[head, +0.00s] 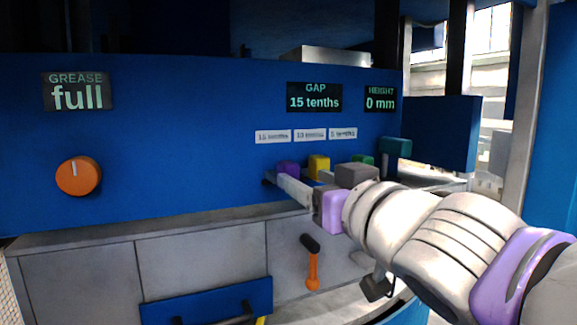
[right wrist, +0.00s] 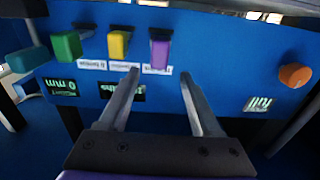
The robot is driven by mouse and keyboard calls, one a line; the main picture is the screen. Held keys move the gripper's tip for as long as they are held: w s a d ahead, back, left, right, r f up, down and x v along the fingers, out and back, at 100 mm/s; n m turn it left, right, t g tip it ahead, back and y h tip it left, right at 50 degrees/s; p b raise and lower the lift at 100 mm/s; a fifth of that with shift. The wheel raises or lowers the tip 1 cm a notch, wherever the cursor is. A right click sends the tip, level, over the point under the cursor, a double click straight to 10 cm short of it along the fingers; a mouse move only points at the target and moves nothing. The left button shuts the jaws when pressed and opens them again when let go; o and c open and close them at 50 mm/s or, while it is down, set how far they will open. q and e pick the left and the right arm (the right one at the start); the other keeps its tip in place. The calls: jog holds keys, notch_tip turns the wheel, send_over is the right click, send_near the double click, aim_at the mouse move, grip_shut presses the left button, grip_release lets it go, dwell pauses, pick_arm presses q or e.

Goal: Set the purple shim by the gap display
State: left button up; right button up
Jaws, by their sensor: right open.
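The purple shim (head: 288,168) sticks out from the blue panel below the label cards, leftmost in a row with a yellow piece (head: 318,163) and a green piece (head: 363,160). My right gripper (head: 300,180) is open and empty in front of the row. In the right wrist view, which is upside down, the purple shim (right wrist: 160,52) appears between and beyond the open fingertips (right wrist: 159,74), with no contact visible. The gap display (head: 314,97) reads "15 tenths"; one finger partly covers it in the wrist view. My left gripper is not in view.
Three label cards (head: 304,134) sit below the gap display. A height display (head: 380,98) reads 0 mm and a grease display (head: 78,92) reads full. An orange knob (head: 78,176) is at left. A teal block (head: 395,147) is right of the row; an orange-handled lever (head: 312,265) hangs below.

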aim_at(293, 169)
jog(key=p+x, duration=0.1)
jog(key=x, duration=0.5)
jog(key=shift+w+r, duration=0.15)
jog(key=shift+w, duration=0.15)
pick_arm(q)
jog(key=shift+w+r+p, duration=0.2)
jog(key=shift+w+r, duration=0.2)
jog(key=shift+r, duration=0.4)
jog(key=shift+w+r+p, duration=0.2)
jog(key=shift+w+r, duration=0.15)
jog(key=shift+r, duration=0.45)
pick_arm(e)
jog(key=shift+x, duration=0.75)
jog(key=shift+s, duration=0.1)
jog(key=shift+c, duration=0.3)
grip_shut()
